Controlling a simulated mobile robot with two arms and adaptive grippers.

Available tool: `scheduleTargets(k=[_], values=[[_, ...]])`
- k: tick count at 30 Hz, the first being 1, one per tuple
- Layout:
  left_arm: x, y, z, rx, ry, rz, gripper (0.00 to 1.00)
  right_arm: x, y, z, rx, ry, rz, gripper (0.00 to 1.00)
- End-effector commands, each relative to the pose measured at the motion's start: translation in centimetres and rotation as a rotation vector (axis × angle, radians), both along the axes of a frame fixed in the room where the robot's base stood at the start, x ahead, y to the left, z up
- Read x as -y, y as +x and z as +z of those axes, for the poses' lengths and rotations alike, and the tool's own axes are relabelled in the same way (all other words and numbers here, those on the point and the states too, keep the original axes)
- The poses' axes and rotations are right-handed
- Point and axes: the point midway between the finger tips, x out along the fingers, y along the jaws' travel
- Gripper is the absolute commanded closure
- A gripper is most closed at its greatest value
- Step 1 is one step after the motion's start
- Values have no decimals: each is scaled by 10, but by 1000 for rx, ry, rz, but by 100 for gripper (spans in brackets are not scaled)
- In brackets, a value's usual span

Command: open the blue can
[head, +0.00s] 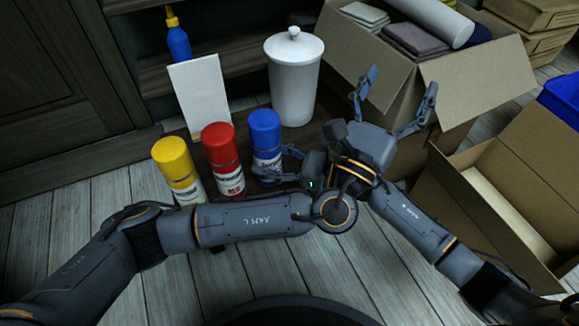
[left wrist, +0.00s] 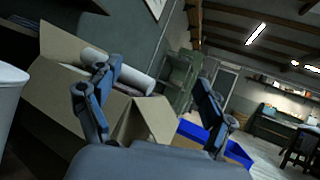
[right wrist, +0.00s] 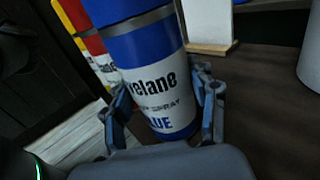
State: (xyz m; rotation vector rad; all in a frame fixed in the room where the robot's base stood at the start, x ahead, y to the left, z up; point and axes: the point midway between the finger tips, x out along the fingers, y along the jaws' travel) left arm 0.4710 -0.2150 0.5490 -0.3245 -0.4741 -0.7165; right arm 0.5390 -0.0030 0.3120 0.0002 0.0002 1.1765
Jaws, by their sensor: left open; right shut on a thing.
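The blue can (head: 265,128) stands upright on a dark low table, with its blue cap on. My right gripper (head: 280,165) is shut on the lower part of the blue can. In the right wrist view, its two fingers (right wrist: 165,105) lie on either side of the white and blue label of the can (right wrist: 150,58). My left gripper (head: 393,95) is open and empty, right of the white jar and in front of the open carton. In the left wrist view, its fingers (left wrist: 152,88) are spread apart with nothing between them.
A red can (head: 221,150) and a yellow can (head: 175,165) stand left of the blue can. A white lidded jar (head: 294,80), a white board (head: 200,95) and a blue bottle (head: 178,42) stand behind. Open cartons (head: 460,62) crowd the right side.

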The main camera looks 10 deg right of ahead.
Motion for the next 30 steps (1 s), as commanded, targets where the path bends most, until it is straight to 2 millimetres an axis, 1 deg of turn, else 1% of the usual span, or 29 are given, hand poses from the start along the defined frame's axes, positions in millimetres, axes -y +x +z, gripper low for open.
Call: scheduleTargets(k=[1, 5, 6, 8, 12, 15, 18, 23, 26, 30], values=[[-12, 0, -6, -24, -17, 82, 18, 0, 0, 0, 0, -1, -1, 99], [-50, 2, -23, -92, -26, 317, 18, 0, 0, 0, 0, -1, -1, 99], [-62, 0, -31, -122, -21, 389, 18, 0, 0, 0, 0, -1, -1, 99], [-80, -2, -43, -170, -4, 495, 18, 0, 0, 0, 0, -1, -1, 99], [-121, -15, -75, -301, 64, 722, 18, 0, 0, 0, 0, -1, -1, 99], [-144, -27, -96, -390, 125, 847, 18, 0, 0, 0, 0, -1, -1, 99], [-161, -38, -112, -463, 179, 934, 18, 0, 0, 0, 0, -1, -1, 99], [-175, -49, -125, -526, 231, 1004, 18, 0, 0, 0, 0, -1, -1, 99], [-179, -45, -126, -532, 240, 1017, 18, 0, 0, 0, 0, -1, -1, 99], [-185, -28, -126, -529, 240, 1020, 18, 0, 0, 0, 0, 0, -1, 99]])
